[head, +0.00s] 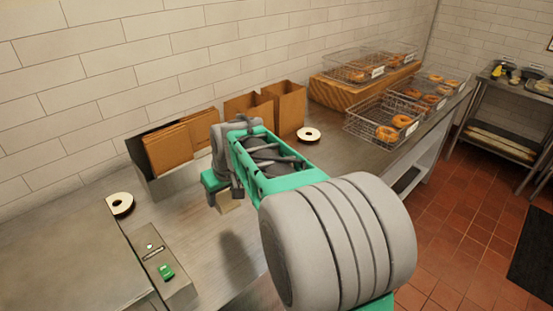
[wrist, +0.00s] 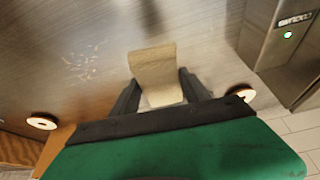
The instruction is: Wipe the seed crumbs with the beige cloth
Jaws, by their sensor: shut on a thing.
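My gripper (head: 228,196) is over the steel counter, and its fingers also show in the wrist view (wrist: 157,90). It is shut on the beige cloth (wrist: 153,68), which sticks out between the fingers. A small part of the cloth (head: 231,206) shows under the gripper in the head view. The pale seed crumbs (wrist: 82,66) lie scattered on the counter to the left of the cloth in the wrist view, apart from it. I cannot make out the crumbs in the head view, where my arm covers part of the counter. Whether the cloth touches the counter is unclear.
A metal holder with brown bags (head: 182,145) and open paper bags (head: 290,107) stand along the wall. Wire baskets of bagels (head: 384,118) are beyond. A panel with a green button (head: 166,271) is front left.

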